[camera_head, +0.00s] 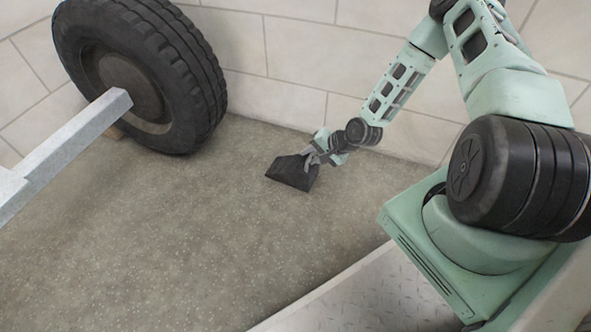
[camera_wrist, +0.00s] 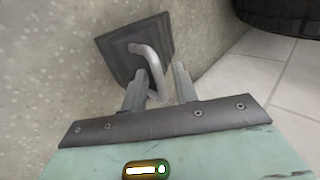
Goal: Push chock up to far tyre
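The chock (camera_head: 292,172) is a dark wedge on the floor, right of the tyre and clearly apart from it. In the wrist view the chock (camera_wrist: 122,48) shows its dark face with a bent grey handle (camera_wrist: 157,72). My gripper (camera_head: 318,155) is at the chock's upper right side. In the wrist view my gripper (camera_wrist: 159,88) has its two fingers apart, with the handle between them and a gap visible beside it; contact is unclear. The big black tyre (camera_head: 192,75) stands at the upper left, and its edge shows in the wrist view (camera_wrist: 285,14).
A pale metal frame beam (camera_head: 75,138) runs from the left edge toward the tyre's hub. A tiled wall (camera_head: 295,45) stands behind the tyre and chock. The speckled floor (camera_head: 190,225) between chock and tyre is clear.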

